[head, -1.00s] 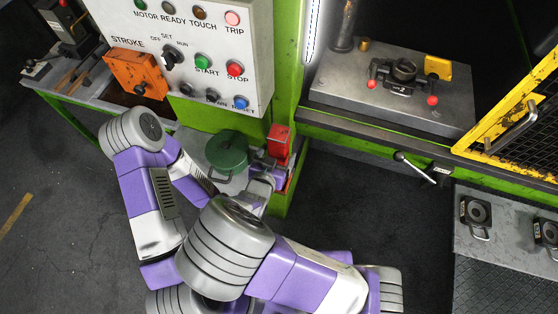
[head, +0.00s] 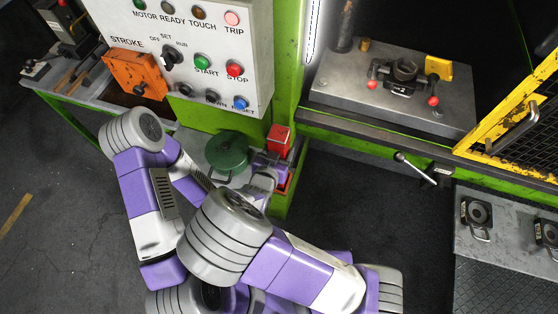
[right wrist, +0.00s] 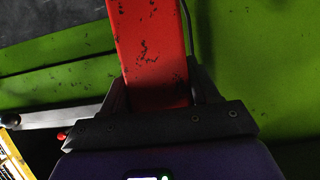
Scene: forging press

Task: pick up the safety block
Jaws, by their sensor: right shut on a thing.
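The safety block is a red, chipped-paint bar (head: 279,140) standing by the green press post, just right of the green round pot. My right gripper (head: 266,172) is at its lower part, partly covered by my own arm. In the right wrist view the red block (right wrist: 150,45) rises between the two dark fingers of my right gripper (right wrist: 158,92), which is shut on it. The block's lower end is hidden behind the gripper there. My left arm bends on the left side of the head view, but its gripper is hidden behind my right arm.
A green lidded pot (head: 228,152) stands close left of the block on a grey shelf. The control panel (head: 205,50) hangs above, and the green post (head: 288,70) is close behind. The press bed (head: 340,92) and yellow guard (head: 515,105) lie right. Dark floor is open below the bed.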

